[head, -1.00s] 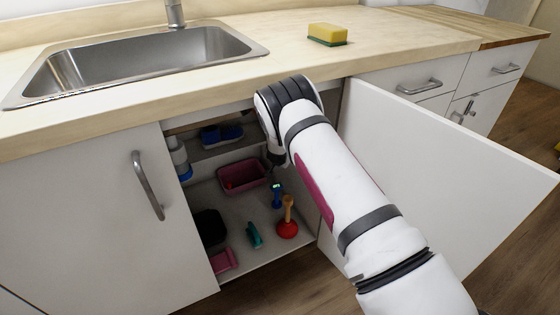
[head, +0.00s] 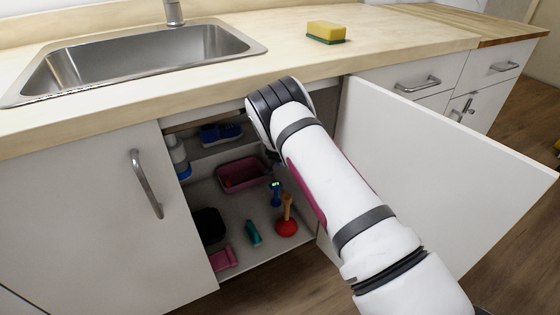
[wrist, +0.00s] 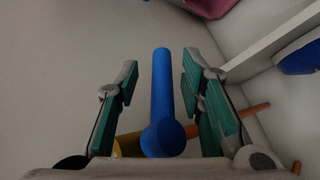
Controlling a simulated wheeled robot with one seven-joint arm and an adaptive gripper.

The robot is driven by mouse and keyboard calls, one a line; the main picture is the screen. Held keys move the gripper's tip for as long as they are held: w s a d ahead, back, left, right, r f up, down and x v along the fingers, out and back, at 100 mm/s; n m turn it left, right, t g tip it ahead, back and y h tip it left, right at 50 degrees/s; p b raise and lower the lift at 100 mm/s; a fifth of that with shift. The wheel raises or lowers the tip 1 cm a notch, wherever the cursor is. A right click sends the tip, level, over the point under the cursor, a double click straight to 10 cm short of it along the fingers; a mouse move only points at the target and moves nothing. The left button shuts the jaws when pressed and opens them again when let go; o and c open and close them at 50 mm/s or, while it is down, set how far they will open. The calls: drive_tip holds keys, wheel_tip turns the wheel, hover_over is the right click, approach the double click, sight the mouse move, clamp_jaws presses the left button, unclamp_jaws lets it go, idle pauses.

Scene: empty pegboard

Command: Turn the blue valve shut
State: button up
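The blue valve (wrist: 161,100) shows in the wrist view as a straight blue handle with a round hub at its lower end. A yellow part and a thin orange pipe (wrist: 255,109) show behind it. My gripper (wrist: 160,78) is open, with one teal-padded finger on each side of the handle. A gap shows between the handle and each finger. In the head view my arm reaches into the open cabinet under the sink, and it hides the valve and my gripper.
The open white door (head: 430,185) stands right of my arm. On the cabinet floor are a pink bin (head: 226,185), a red plunger (head: 286,228), a teal bottle (head: 254,233) and a blue item with a small display (head: 276,195). The countertop (head: 390,45) lies above, with a sponge (head: 326,31).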

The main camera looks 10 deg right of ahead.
drive_tip(key=shift+s+r, duration=0.15)
drive_tip(key=shift+r, duration=0.05)
drive_tip(key=s+a, duration=0.3)
drive_tip(key=s, duration=0.9)
drive_tip(key=shift+a+r, duration=0.25)
